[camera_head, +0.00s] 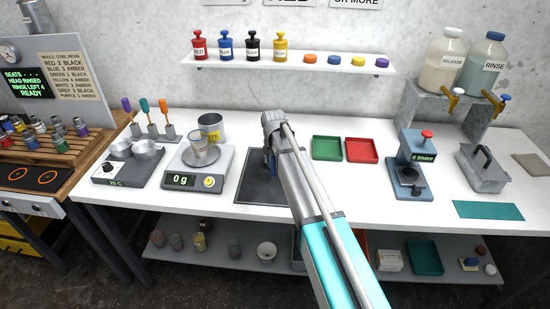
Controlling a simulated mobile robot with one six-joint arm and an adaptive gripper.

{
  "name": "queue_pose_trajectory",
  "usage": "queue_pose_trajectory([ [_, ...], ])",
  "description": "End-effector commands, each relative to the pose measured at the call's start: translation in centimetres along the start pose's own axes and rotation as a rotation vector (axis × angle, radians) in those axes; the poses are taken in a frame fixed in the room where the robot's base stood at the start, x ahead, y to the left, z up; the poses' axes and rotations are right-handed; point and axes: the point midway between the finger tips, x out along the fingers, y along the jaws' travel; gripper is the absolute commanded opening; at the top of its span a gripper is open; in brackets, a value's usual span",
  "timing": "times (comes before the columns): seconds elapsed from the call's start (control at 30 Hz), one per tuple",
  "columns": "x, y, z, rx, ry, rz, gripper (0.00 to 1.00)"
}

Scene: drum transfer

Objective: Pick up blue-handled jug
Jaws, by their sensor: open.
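My arm reaches from the bottom right to the middle of the white bench, and its grey wrist end hides my gripper. The fingers cannot be made out. A small blue piece (267,160) shows at the left edge of my arm, over the dark square mat (250,190). It may be part of a blue-handled jug, but I cannot tell, since my arm covers the rest. No whole blue-handled jug can be made out. A clear cup (202,153) stands on the scale (185,177), left of the mat; no blue handle shows on it.
A grey metal can (211,127) stands behind the scale. Green (327,148) and red (361,150) trays lie right of my arm. A press (411,165) and a grey lidded box (482,168) stand farther right. A bottle shelf (290,64) hangs above. Bench front right is partly clear.

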Motion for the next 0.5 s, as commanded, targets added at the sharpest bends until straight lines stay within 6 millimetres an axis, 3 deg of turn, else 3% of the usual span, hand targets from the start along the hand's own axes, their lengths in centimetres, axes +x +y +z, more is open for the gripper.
queue_pose_trajectory([
  [0.37,-0.02,0.00,0.00,0.000,0.000,0.000,0.72],
  [0.5,-0.02,0.00,0.00,0.000,0.000,0.000,0.48],
])
